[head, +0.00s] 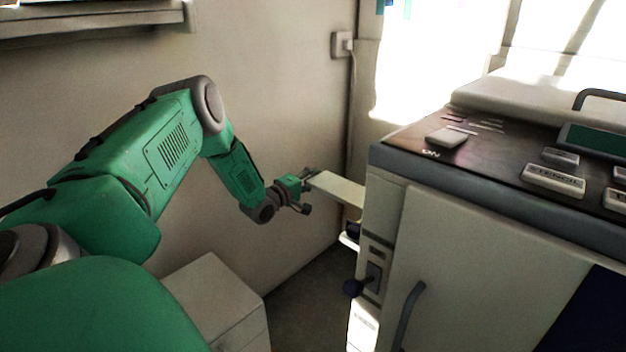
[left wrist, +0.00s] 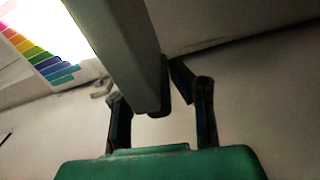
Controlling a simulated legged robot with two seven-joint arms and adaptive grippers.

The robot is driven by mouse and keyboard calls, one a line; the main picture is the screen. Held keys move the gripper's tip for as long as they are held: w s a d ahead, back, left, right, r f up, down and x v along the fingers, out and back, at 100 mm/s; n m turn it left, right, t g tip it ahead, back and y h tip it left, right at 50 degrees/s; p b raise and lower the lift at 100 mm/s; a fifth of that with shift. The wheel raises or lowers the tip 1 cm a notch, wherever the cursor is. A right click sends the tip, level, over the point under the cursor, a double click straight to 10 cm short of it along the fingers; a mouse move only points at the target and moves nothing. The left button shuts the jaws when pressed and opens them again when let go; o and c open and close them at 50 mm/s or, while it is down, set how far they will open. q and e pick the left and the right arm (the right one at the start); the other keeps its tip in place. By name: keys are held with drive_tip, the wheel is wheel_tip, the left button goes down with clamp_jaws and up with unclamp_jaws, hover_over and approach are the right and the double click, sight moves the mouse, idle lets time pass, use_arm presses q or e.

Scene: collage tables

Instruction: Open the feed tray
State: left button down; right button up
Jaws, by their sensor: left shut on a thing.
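The feed tray (head: 338,187) is a flat pale panel that sticks out from the left side of a large copier-like machine (head: 480,255). My left gripper (head: 306,190) is at the tray's outer left end and is shut on it. In the left wrist view the tray (left wrist: 125,45) runs down from the top as a grey bar to between the dark fingers of my left gripper (left wrist: 160,105). The exact contact of each finger is hard to see there. My right gripper is not in view.
A white cabinet (head: 215,300) stands on the floor below my left arm. Dark knobs (head: 353,288) stick out of the machine's left side under the tray. The wall (head: 290,90) is close behind my arm. A narrow floor gap (head: 310,290) lies between cabinet and machine.

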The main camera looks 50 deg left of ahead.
use_arm(q)
drive_tip(key=shift+d+f, duration=0.4)
drive_tip(key=shift+f, duration=0.15)
drive_tip(key=c, duration=1.6)
unclamp_jaws()
drive_tip(key=shift+o, duration=0.6)
drive_tip(key=shift+f, duration=0.15)
drive_tip(key=shift+a, duration=0.1)
drive_tip(key=shift+w+r, duration=0.15)
drive_tip(key=shift+r, duration=0.15)
drive_tip(key=shift+s+f, duration=0.1)
drive_tip(key=shift+s, duration=0.2)
drive_tip(key=s, duration=1.1)
drive_tip(key=shift+s+d, duration=0.35)
drive_tip(key=shift+d, duration=0.1)
